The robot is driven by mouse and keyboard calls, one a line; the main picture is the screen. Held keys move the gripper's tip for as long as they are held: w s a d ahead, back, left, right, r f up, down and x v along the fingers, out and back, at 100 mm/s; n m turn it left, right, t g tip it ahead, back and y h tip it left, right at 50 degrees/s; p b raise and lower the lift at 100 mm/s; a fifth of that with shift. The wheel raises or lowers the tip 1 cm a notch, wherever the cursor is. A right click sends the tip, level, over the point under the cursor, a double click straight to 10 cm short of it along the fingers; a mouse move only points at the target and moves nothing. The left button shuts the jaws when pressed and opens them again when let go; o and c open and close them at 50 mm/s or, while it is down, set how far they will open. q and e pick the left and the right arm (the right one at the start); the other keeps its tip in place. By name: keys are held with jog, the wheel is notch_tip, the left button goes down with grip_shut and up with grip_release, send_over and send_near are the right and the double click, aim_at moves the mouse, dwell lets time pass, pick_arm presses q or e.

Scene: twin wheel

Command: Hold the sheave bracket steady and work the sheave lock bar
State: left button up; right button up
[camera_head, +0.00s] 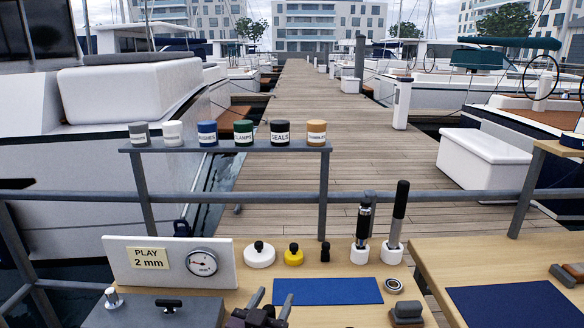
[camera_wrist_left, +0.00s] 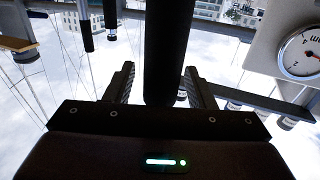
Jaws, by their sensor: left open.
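My left gripper (camera_head: 270,300) is at the bottom middle of the head view, fingers pointing away and apart. In the left wrist view its two ribbed fingers (camera_wrist_left: 158,85) are open. A thick black bar (camera_wrist_left: 168,50) runs between them in that view; I cannot tell whether it touches them or what it belongs to. A dark grey housing (camera_head: 140,318) with a black T-handle (camera_head: 168,305) and a silver knob (camera_head: 112,298) sits left of the gripper. I cannot pick out the sheave bracket or its lock bar for certain. My right gripper is not seen.
A gauge panel (camera_head: 120,262) marked "PLAY 2 mm" stands behind the housing. A blue mat (camera_head: 328,291) lies right of the gripper; two upright handles (camera_head: 363,225) (camera_head: 400,215) stand behind it. A dark block (camera_head: 407,313) is at the bench's front right. Labelled pots line a rail shelf (camera_head: 230,147).

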pick_arm(q)
jog(key=shift+s, duration=0.1)
jog(key=v, duration=1.1)
jog(key=shift+s, duration=0.4)
jog(key=shift+a, duration=0.1)
